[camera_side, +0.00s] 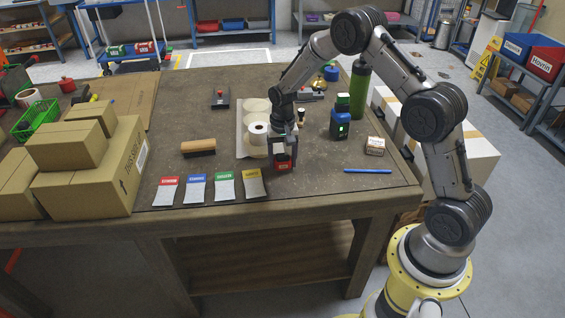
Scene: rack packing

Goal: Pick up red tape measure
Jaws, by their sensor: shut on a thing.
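The red tape measure (282,166) is a small red and dark block near the front middle of the table (220,122). My gripper (281,156) points down over it and is shut on it. The fingers cover much of its upper part. It is at or just above the table top; I cannot tell whether it touches.
A white tray (242,141) with rolls stands just behind and left of my gripper. A blue-green device (340,122) and a small box (375,146) stand to the right. Colored cards and a brush (198,147) lie left. Cardboard boxes (92,170) fill the left side.

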